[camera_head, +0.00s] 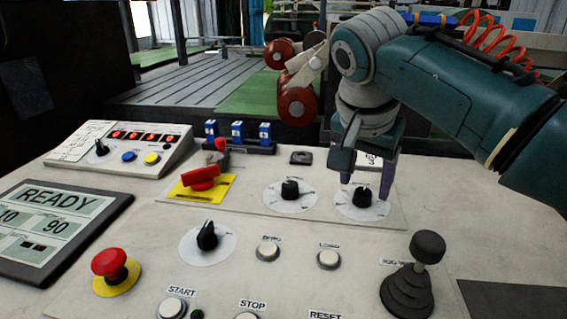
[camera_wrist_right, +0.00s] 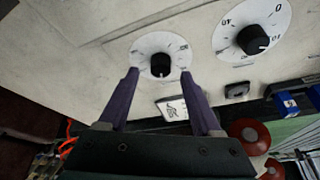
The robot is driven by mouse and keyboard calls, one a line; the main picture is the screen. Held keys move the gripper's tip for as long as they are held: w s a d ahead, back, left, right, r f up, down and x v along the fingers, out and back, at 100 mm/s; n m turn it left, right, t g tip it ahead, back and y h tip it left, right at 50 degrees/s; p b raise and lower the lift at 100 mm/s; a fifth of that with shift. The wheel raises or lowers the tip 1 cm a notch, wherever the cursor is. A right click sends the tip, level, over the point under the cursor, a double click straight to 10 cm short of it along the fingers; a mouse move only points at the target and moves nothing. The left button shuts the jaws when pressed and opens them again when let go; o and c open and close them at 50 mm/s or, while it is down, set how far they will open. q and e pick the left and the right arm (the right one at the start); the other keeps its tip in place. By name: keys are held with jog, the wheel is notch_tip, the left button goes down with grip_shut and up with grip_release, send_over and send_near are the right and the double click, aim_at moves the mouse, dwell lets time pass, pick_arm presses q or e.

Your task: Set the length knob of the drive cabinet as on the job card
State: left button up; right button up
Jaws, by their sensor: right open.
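My right gripper (camera_head: 364,187) points down at the right-hand black knob (camera_head: 362,198) on its round white dial, with fingers apart. In the right wrist view the fingertips (camera_wrist_right: 160,74) stand either side of that knob (camera_wrist_right: 160,65), a little short of it; I see no contact. A second black knob (camera_head: 290,189) on a white dial sits to its left; it also shows in the wrist view (camera_wrist_right: 252,40). The dial lettering is too small to tell which knob is length. A small white card (camera_wrist_right: 172,107) lies behind the right knob. My left gripper is not in view.
A red lever (camera_head: 200,178) on a yellow plate stands left of the knobs. A black joystick (camera_head: 410,275) rises at the front right. A red mushroom button (camera_head: 110,264), a READY screen (camera_head: 55,225) and a digit display box (camera_head: 125,148) are at left.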

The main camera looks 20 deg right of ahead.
jog(key=shift+x, duration=1.2)
grip_shut()
